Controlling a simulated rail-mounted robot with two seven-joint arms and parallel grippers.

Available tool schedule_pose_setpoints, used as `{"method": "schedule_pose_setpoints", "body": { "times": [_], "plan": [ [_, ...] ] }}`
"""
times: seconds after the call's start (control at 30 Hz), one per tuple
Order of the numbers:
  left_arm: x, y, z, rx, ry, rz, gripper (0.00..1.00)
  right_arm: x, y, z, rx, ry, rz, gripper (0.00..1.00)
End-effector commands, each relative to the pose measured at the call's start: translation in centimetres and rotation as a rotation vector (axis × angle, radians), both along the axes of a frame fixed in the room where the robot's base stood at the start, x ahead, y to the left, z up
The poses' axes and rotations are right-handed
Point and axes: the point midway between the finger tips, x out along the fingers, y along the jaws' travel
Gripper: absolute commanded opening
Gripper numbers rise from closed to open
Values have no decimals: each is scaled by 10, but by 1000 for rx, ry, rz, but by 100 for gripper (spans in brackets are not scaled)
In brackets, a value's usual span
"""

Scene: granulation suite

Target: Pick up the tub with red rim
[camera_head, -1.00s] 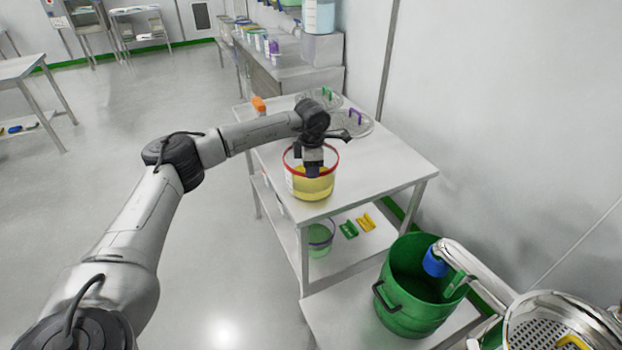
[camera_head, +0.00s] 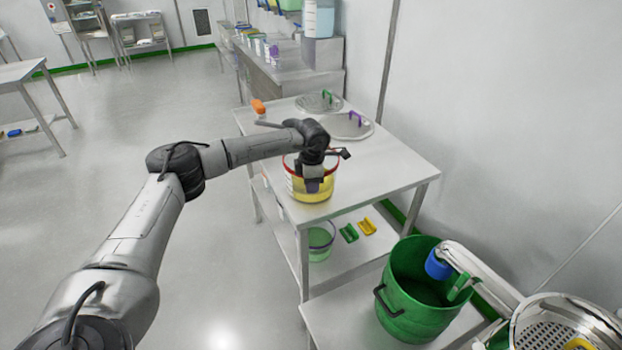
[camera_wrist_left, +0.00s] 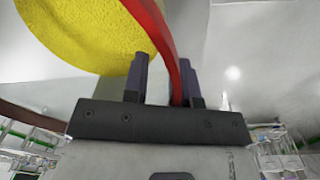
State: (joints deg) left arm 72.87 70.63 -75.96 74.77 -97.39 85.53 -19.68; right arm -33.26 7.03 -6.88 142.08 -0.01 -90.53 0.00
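The tub with red rim (camera_head: 322,196) is clear-walled, holds yellow granules and stands upright near the front left edge of the steel table. My left gripper (camera_head: 313,185) points down at the tub. In the left wrist view the red rim (camera_wrist_left: 177,62) passes between the two separated fingers (camera_wrist_left: 163,78), closer to the right one. The yellow granules (camera_wrist_left: 85,35) show to the left of the rim. The fingers are open, one on each side of the tub's wall. My right gripper is not in view.
Two lids, one with a green handle (camera_head: 326,97) and one with a purple handle (camera_head: 354,118), lie behind the tub. An orange object (camera_head: 258,106) is at the table's far left corner. A green bucket (camera_head: 405,300) stands lower right. The table's right part (camera_head: 395,175) is clear.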

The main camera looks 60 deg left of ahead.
Motion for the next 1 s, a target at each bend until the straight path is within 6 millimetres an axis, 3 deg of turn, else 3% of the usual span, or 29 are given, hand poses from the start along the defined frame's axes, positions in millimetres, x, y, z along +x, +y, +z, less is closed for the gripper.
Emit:
{"method": "schedule_pose_setpoints", "body": {
  "times": [0.27, 1.0],
  "plan": [
    [0, 0, 0, 0, 0, 0, 0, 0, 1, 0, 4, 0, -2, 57],
    [0, 0, 0, -1, 0, 0, 0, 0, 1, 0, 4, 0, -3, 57]
  ]
}}
